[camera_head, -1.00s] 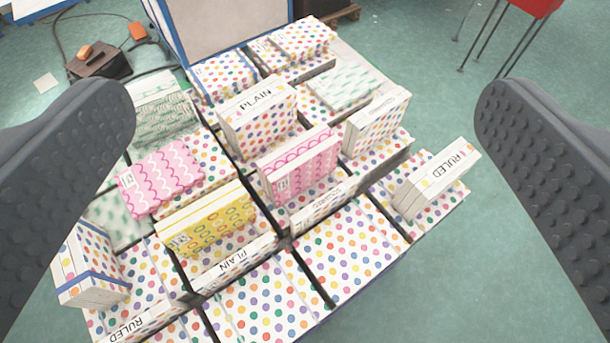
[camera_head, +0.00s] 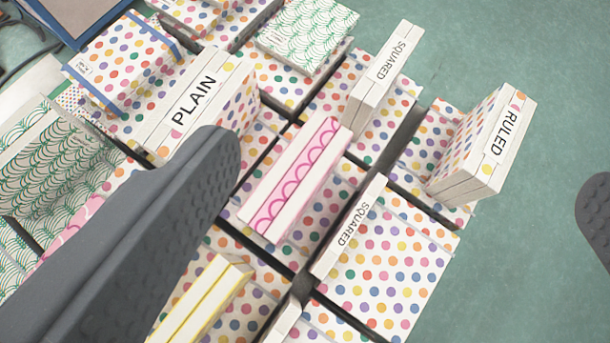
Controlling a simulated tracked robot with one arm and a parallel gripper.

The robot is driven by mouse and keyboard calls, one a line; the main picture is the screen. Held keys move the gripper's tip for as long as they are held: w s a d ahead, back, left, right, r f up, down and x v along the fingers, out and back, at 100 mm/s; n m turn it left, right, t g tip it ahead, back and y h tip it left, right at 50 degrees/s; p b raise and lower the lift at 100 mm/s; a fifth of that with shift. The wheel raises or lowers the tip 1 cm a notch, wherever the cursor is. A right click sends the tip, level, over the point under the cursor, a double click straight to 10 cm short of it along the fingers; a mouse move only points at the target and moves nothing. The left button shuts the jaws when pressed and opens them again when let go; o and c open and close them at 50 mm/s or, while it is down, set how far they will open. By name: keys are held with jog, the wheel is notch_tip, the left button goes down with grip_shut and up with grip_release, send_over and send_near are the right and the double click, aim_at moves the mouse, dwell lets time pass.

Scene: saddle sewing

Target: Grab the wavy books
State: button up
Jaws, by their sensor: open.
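A pink-and-white wavy book pair (camera_head: 293,182) stands upright in the middle of the display, seen from above. A green wavy book (camera_head: 55,165) stands at the far left, and green wavy books (camera_head: 307,32) lie flat at the top. Another pink wavy book (camera_head: 72,232) is mostly hidden behind my left finger. My gripper (camera_head: 405,170) is open and empty. Its left finger covers the lower left and its right finger shows at the right edge. The upright pink books lie between the fingers in the picture, nearer the left one; I see no contact.
Dotted books marked PLAIN (camera_head: 195,105), SQUARED (camera_head: 385,75) and RULED (camera_head: 490,145) stand upright around the pink ones. Yellow-edged books (camera_head: 205,300) stand at the bottom. Dotted stacks (camera_head: 390,255) fill the other compartments. The green floor (camera_head: 540,270) is clear at right.

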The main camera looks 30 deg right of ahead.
jog(key=w+a+f+m+g+h, duration=0.1)
jog(key=w+a+f+m+h, duration=0.15)
jog(key=f, duration=0.35)
jog(key=w+a+f+m+g+h, duration=0.1)
jog(key=w+a+f, duration=0.25)
jog(key=f, duration=0.35)
jog(key=m+g+h, duration=0.2)
jog(key=m, duration=0.3)
send_near(290, 181)
jog(key=x, duration=0.4)
jog(key=shift+w+d+r+b, duration=0.1)
jog(key=shift+w+r+b, duration=0.15)
jog(key=shift+b, duration=0.15)
jog(key=shift+f+b+x, duration=0.15)
jog(key=shift+b+x, duration=0.05)
jog(key=shift+x, duration=1.3)
jog(key=shift+f+b+x, duration=0.15)
jog(key=shift+x, duration=1.4)
jog(key=shift+s, duration=0.2)
grip_shut()
